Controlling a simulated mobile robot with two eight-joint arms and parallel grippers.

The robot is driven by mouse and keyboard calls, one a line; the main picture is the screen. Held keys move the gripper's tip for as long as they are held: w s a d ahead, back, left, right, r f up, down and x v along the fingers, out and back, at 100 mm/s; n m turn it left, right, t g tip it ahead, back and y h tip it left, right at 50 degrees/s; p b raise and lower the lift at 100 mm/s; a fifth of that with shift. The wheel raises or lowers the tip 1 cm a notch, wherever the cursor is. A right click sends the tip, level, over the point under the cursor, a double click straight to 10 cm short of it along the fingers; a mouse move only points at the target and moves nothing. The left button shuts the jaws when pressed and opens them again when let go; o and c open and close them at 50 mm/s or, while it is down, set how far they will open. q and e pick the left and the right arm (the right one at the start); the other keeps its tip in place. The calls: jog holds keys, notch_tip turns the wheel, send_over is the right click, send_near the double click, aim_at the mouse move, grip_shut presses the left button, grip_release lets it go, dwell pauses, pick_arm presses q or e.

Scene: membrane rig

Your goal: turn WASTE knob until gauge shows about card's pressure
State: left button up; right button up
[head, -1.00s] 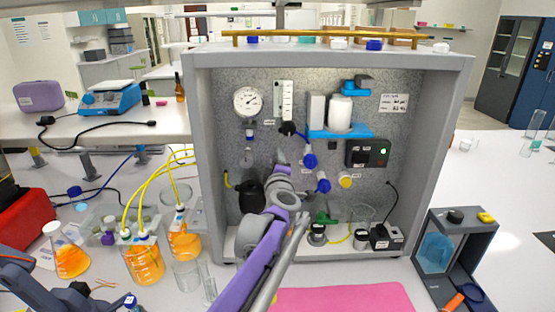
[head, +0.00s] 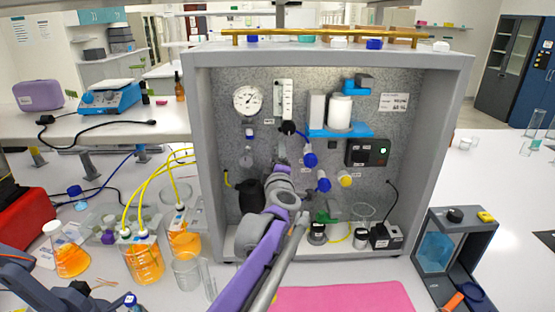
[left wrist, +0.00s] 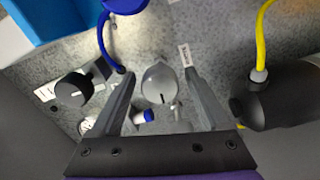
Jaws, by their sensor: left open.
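The round white gauge (head: 248,100) is at the upper left of the rig's back panel; its needle is too small to read exactly. A white card (head: 394,102) with dark print is at the upper right; its figures are not legible. My left gripper (head: 282,153) reaches the panel below the gauge's right side. In the left wrist view, its open fingers (left wrist: 157,76) stand on either side of a grey knob (left wrist: 160,84), with visible gaps. A black knob (left wrist: 73,90) with a white label is to the left, outside the fingers. I cannot read which is WASTE. My right gripper is not in view.
The rig's grey frame (head: 456,130) walls the panel on both sides. A blue hose (left wrist: 105,40) and a yellow hose (left wrist: 261,40) run close to the fingers. A black cylinder (left wrist: 285,95) is at the right. A pink mat (head: 345,298) lies in front.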

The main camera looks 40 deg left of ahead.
pick_arm(q)
jog(key=b+v, duration=0.1)
jog(key=v, duration=0.9)
jog(key=shift+s+d, duration=0.2)
jog(key=shift+s, duration=0.05)
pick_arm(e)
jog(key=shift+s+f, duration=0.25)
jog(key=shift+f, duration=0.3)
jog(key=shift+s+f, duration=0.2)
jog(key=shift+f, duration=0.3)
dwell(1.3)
